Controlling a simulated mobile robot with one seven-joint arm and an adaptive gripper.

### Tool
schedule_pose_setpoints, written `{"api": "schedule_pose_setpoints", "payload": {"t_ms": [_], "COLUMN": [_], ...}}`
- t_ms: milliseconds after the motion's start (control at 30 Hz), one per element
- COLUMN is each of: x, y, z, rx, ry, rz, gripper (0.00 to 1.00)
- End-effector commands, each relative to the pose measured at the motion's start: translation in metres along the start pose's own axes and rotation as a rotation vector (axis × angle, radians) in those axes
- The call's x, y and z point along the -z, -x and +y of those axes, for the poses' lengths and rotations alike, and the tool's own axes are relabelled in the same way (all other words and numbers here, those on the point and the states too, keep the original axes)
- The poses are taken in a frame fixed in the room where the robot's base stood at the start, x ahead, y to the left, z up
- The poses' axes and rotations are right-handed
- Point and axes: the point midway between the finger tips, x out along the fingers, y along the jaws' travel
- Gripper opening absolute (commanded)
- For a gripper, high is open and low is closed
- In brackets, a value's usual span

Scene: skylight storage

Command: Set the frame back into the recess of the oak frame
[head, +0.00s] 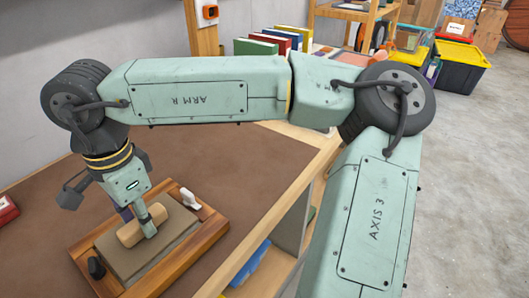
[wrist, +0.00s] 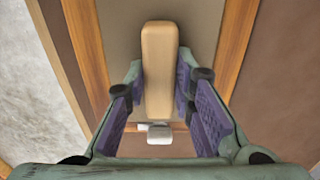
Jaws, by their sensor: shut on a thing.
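The oak frame (head: 213,229) lies on the brown bench top, with orange-brown wooden sides. A flat grey-brown panel (head: 110,260) with a thick tan wooden bar (head: 130,235) across it, seemingly the frame of the task, lies within its sides. I cannot tell whether the panel is fully down in the recess. My gripper (head: 146,222) points down at the bar. In the wrist view my gripper (wrist: 160,88) has its purple pads on both sides of the bar (wrist: 159,60), shut on it. The oak sides (wrist: 87,50) run left and right of the panel (wrist: 205,30).
A white catch (head: 190,198) and a black knob (head: 97,267) sit on opposite sides of the oak frame. A red box (head: 7,210) lies at the far left. Coloured binders (head: 270,42) stand at the back. The brown bench top (head: 255,165) around the frame is mostly clear.

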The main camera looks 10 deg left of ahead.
Motion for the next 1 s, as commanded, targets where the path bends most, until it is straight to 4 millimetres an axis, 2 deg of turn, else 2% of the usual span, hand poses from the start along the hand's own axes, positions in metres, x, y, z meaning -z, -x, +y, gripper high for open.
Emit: {"api": "schedule_pose_setpoints", "payload": {"t_ms": [567, 1000], "x": [-0.0001, -0.0001], "y": [-0.0006, -0.0095], "z": [0.0001, 0.0001], "rx": [0.0, 0.0], "ry": [0.0, 0.0], "rz": [0.0, 0.0], "gripper": [0.0, 0.0]}}
